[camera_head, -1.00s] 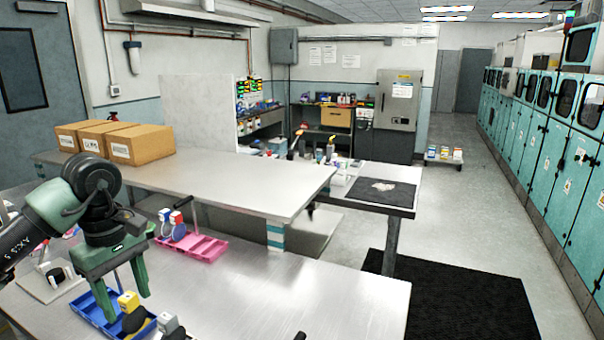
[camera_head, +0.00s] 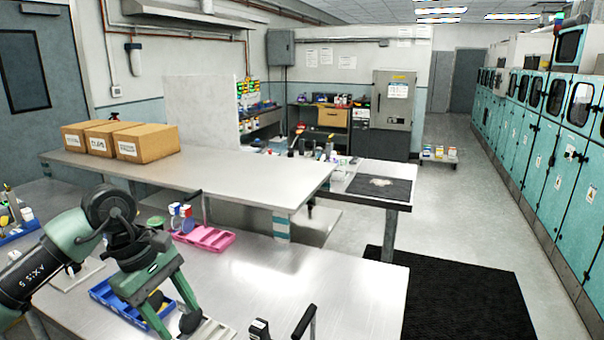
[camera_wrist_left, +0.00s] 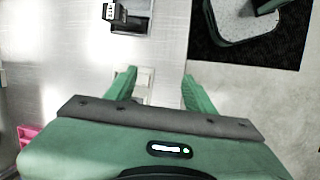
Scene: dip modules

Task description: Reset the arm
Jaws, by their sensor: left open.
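My left gripper (camera_head: 178,324) has green fingers spread apart and pointing down in the head view, over the front table by the blue tray (camera_head: 104,290). In the left wrist view the gripper (camera_wrist_left: 158,76) is open, with nothing held between its fingers. A pale flat piece (camera_wrist_left: 146,78) shows below and behind the fingers. A dark module with a white label (camera_wrist_left: 115,13) sits ahead of the gripper, apart from it. My right gripper is not in view.
A pink tray (camera_head: 206,238) lies behind the gripper on the metal table (camera_head: 330,275). A black handle-like piece (camera_head: 304,321) stands at the front edge. Cardboard boxes (camera_head: 145,143) sit on the raised bench. The table's right part is clear.

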